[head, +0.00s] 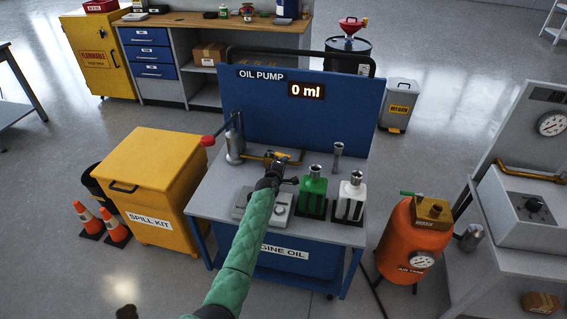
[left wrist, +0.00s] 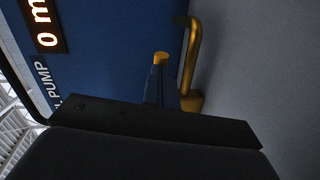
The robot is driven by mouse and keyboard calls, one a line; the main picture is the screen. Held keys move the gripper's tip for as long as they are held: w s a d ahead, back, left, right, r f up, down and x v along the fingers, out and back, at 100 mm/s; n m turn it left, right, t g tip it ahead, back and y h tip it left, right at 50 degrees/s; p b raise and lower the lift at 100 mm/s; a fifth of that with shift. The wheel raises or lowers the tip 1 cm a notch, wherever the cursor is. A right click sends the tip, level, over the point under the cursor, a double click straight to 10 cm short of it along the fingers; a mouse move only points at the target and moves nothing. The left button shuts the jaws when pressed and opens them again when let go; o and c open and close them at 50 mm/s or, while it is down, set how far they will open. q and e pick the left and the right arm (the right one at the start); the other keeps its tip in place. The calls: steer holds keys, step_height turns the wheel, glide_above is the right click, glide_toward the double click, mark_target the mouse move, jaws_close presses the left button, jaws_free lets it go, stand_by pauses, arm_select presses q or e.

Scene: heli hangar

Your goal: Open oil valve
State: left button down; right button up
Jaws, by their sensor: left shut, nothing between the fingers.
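The oil pump cart (head: 205,195) has a blue back panel (head: 300,115) marked OIL PUMP, with a display (head: 306,91) reading 0 ml. A brass pipe (head: 254,157) runs along the worktop from the grey pump (head: 235,148), which has a red-knobbed lever (head: 208,140). My left gripper (head: 279,160) is shut and empty over the cart, at the pipe and covering part of it. In the left wrist view the bent brass pipe (left wrist: 192,55) stands beside a dark piece with an orange tip (left wrist: 160,58); I cannot tell whether that is the valve handle. Contact is unclear. My right gripper is not in view.
A green bottle (head: 313,188) and a white bottle (head: 351,199) stand right of my left arm on the cart. A yellow spill kit bin (head: 150,175) stands left. An orange air tank (head: 408,240) and a grey bench (head: 500,255) stand right.

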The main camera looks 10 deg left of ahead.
arm_select(q)
steer(key=v, duration=0.6)
steer(key=shift+s+f, duration=0.1)
steer(key=shift+s, duration=0.05)
steer(key=shift+b+v, duration=0.3)
steer(key=shift+v, duration=0.5)
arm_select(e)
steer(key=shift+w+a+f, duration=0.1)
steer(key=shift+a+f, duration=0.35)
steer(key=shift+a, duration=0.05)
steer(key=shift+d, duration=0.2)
